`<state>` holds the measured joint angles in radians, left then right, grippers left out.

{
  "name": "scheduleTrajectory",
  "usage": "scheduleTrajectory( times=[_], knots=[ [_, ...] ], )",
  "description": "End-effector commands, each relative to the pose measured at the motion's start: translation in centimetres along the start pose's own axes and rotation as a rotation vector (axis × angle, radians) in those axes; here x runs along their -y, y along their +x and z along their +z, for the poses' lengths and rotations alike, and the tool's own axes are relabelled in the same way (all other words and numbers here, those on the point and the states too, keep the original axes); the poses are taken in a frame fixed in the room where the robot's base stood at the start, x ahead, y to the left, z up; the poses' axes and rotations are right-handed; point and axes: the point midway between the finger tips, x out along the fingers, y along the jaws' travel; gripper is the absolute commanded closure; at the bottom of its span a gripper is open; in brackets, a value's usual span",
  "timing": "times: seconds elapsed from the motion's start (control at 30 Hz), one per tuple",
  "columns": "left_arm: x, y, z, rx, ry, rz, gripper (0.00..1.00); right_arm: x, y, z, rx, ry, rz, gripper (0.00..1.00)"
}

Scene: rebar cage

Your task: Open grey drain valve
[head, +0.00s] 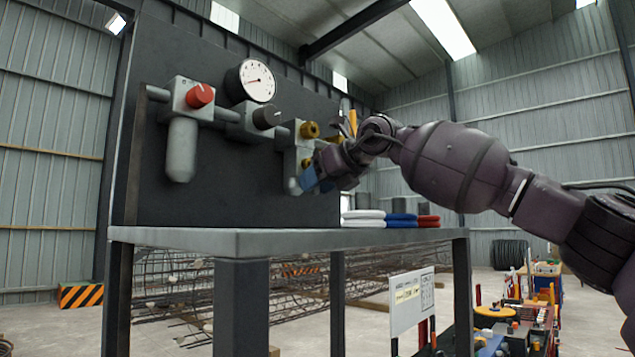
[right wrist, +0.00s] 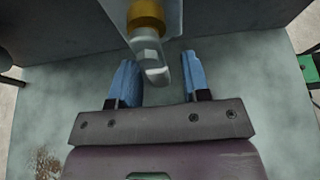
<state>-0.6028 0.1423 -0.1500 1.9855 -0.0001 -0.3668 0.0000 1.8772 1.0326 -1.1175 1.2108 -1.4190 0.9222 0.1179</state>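The grey drain valve (right wrist: 149,55) shows in the right wrist view as a pale grey piece with a bent lower end, below a brass fitting (right wrist: 146,14). In the head view its grey end (head: 294,186) seems to show at the bottom of the right-hand block, partly hidden by my gripper. My right gripper (right wrist: 158,82) has blue fingertips and is open. The valve's end appears between the fingers, with a gap on each side and no clear contact. In the head view my right gripper (head: 312,179) is beside the block. My left gripper is not in view.
The dark panel (head: 235,190) carries a red knob (head: 200,96), a pressure gauge (head: 256,80), a black knob (head: 267,117) and a brass fitting (head: 310,130). The grey table (head: 230,240) is mostly clear in front. Folded cloths (head: 402,219) lie at its right.

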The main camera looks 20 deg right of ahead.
Motion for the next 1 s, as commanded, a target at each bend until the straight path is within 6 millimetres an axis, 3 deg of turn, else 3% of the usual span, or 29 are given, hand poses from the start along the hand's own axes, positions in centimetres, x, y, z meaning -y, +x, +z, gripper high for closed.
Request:
scheduleTrajectory(
  times=[0.37, 1.0],
  knots=[
    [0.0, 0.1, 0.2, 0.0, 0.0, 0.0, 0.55, 0.0, -0.6, 0.1, 0.003, 0.002, 0.0, 0.55],
    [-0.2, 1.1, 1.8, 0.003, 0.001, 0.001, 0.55, 0.1, -10.1, 0.0, 0.002, 0.001, 0.0, 0.55]
  ],
)
